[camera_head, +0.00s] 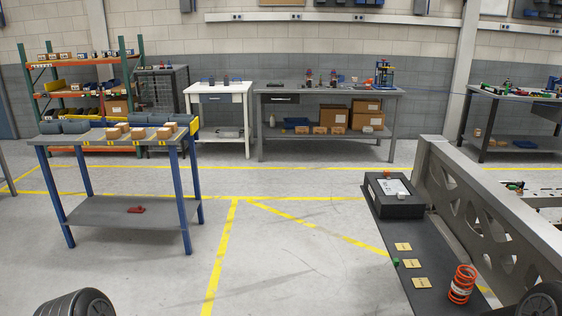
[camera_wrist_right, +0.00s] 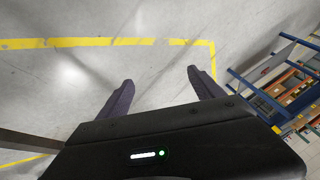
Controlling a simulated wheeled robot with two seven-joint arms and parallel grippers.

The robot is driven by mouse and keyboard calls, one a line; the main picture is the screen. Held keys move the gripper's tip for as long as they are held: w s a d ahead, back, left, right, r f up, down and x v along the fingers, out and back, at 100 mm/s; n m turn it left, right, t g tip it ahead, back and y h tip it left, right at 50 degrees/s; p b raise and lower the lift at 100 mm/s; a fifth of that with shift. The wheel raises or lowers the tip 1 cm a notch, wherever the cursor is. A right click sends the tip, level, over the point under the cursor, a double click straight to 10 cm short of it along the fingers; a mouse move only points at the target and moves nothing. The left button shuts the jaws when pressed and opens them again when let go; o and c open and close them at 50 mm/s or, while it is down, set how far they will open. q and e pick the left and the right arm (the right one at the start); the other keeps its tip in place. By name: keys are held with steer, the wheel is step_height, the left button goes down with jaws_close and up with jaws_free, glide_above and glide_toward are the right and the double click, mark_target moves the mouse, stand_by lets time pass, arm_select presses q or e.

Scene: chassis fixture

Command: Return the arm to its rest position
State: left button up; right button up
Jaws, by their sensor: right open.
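My right gripper (camera_wrist_right: 160,76) shows in the right wrist view. Its two dark fingers stand wide apart with nothing between them. Beyond the fingers is bare concrete floor (camera_wrist_right: 75,75) with a yellow line. No gripper shows in the head view, and my left gripper is in neither view.
In the head view, a chassis frame (camera_head: 490,205) stands at the right beside a dark shelf with a black box (camera_head: 393,208), yellow cards and an orange spring (camera_head: 462,284). A blue-legged table (camera_head: 130,211) stands at the left. The floor (camera_head: 290,245) between is clear.

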steer(key=s+a+f+g+b, duration=0.1)
steer(key=s+a+f, duration=0.3)
steer(key=s, duration=0.2)
steer(key=s+a+f+n+g+y+b, duration=0.1)
steer(key=s+a+f+g, duration=0.1)
steer(key=s+f, duration=0.3)
steer(key=s+a+f+g+b, duration=0.1)
steer(key=s+a+f, duration=0.3)
steer(key=s, duration=0.4)
steer(key=shift+s+a+f+g+b, duration=0.25)
steer(key=shift+s+a+g+b, duration=0.15)
steer(key=shift+a, duration=0.4)
